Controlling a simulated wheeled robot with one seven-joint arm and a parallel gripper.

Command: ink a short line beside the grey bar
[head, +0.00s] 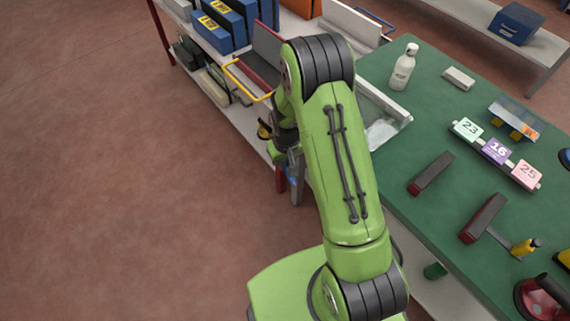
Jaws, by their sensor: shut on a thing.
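My gripper (291,167) hangs low at the left edge of the green table (405,185), mostly hidden behind my own green arm. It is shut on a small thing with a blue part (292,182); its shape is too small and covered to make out. A pale grey block (459,78) lies further back. I cannot tell which of these is the grey bar, and I see no ink line.
A pale tray (392,128) with a clear sheet sits at the table's left edge. A shelf with blue boxes (219,27) is behind. The left floor is clear.

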